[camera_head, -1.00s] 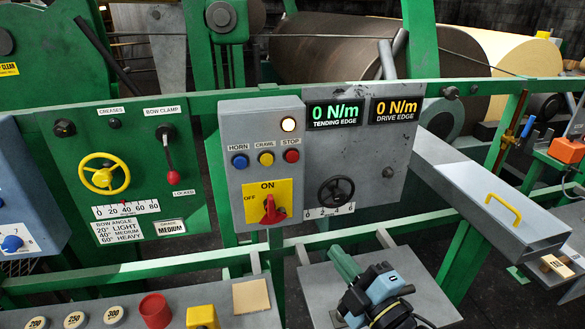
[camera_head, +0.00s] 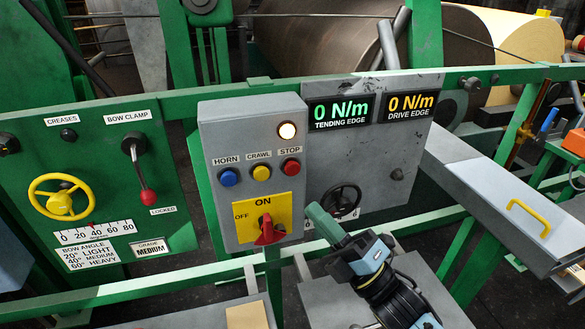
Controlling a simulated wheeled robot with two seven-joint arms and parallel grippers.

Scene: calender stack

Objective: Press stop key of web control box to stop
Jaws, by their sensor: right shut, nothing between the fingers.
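The web control box (camera_head: 213,140) is a grey upright box near the middle of the view. Its stop key (camera_head: 290,167) is a round red button under a STOP label, at the right end of a row. A yellow crawl key (camera_head: 261,173) and a blue horn key (camera_head: 228,177) sit to its left. A pale lamp (camera_head: 287,131) above looks lit. A red rotary switch (camera_head: 267,231) is on the yellow ON/OFF plate below. My right gripper (camera_head: 321,218) is shut and empty, its green tip below and right of the stop key, apart from it. My left gripper is out of view.
Two displays, tending edge (camera_head: 341,110) and drive edge (camera_head: 408,105), both read 0 N/m. A black handwheel (camera_head: 342,199) is close behind my right gripper. Green rails (camera_head: 120,276) cross in front. A grey drawer-like box with a yellow handle (camera_head: 528,217) stands at right.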

